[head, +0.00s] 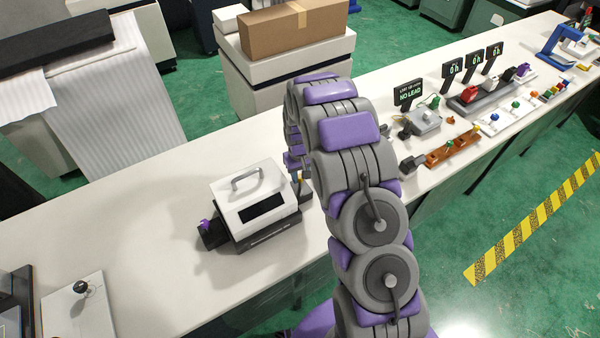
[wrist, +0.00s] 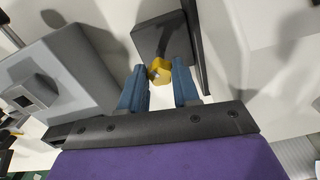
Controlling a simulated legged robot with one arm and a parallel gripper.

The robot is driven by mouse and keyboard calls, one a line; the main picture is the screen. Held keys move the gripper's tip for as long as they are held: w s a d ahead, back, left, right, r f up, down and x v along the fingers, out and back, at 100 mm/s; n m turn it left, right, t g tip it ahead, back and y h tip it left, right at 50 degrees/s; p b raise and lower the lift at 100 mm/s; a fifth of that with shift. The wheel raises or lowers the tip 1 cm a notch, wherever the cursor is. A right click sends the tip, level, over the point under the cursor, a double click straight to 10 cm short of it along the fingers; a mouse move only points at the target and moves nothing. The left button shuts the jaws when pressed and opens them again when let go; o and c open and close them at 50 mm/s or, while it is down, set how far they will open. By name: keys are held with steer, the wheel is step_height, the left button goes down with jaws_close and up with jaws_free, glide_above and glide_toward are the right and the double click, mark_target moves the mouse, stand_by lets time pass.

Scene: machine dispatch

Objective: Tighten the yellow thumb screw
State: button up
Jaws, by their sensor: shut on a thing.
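The yellow thumb screw (wrist: 159,70) shows in the wrist view, in front of a dark square block (wrist: 165,38). My gripper (wrist: 160,76) has two blue fingers, one on each side of the screw, and is shut on it at the fingertips. In the head view my arm bends down to the bench just right of a white machine (head: 232,214) with a handle and a dark window.
A grey box-shaped device (wrist: 72,75) stands close left of the fingers in the wrist view. On the white bench (head: 150,245), a grey unit with a "NO LEAD" sign (head: 408,93) and coloured fixtures stand to the right. A cardboard box (head: 290,30) sits behind. The bench left of the machine is mostly clear.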

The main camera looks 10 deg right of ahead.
steer(key=m, duration=0.7)
steer(key=shift+w+r+p, duration=0.15)
steer(key=shift+w+p, duration=0.05)
steer(key=shift+p, duration=0.15)
steer(key=m, duration=0.8)
steer(key=shift+w+a+m, duration=0.1)
steer(key=shift+m, duration=0.2)
steer(key=m+b, duration=0.1)
steer(key=m, duration=0.9)
steer(key=shift+b, duration=0.35)
steer(key=shift+m, duration=0.3)
steer(key=o, duration=1.1)
steer(key=shift+c, duration=0.2)
